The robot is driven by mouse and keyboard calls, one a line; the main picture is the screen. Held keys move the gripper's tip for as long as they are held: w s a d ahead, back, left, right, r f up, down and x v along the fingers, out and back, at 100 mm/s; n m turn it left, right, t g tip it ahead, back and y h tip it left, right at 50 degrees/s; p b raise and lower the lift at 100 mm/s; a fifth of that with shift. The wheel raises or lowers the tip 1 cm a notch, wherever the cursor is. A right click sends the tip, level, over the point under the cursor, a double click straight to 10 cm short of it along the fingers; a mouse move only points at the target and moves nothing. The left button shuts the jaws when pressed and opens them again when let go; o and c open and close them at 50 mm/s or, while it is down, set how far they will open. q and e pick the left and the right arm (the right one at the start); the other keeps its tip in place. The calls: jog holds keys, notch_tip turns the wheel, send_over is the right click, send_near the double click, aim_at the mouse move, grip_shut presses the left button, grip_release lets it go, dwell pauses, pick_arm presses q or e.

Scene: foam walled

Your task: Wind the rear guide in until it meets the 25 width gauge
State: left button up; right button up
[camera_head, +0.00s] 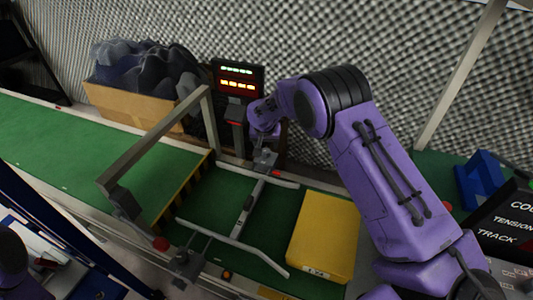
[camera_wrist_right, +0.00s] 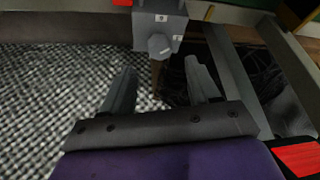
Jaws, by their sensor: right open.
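The rear guide (camera_head: 258,176) is a pale rail along the far side of the green belt, with a grey bracket behind it. The front guide (camera_head: 232,246) is a longer bent rail nearer me. A narrow grey and black bar (camera_head: 247,207) spans between them; it may be the width gauge, but its number is unreadable, and I cannot tell whether its far end touches the rear guide. My right gripper (camera_wrist_right: 160,70) is open at the far edge, its fingers on either side of a grey knob (camera_wrist_right: 160,46) on a block, not closed on it. My left gripper is out of view.
A yellow block (camera_head: 325,236) with a small label lies on the belt right of the guides. A grey frame (camera_head: 155,135) arches over the belt. A lit display (camera_head: 238,78) and a cardboard box of dark foam (camera_head: 130,100) stand behind. A blue object (camera_head: 480,180) is at right.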

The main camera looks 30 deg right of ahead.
aim_at(266, 150)
jog(key=b+x, duration=0.1)
jog(key=x, duration=0.5)
jog(key=c, duration=1)
jog(key=shift+r+n+p, duration=0.2)
jog(key=shift+n+p, duration=0.1)
jog(key=shift+p, duration=0.3)
jog(key=shift+n+y, duration=0.3)
jog(key=shift+f+n, duration=0.2)
jog(key=shift+n, duration=0.1)
jog(key=o, duration=1)
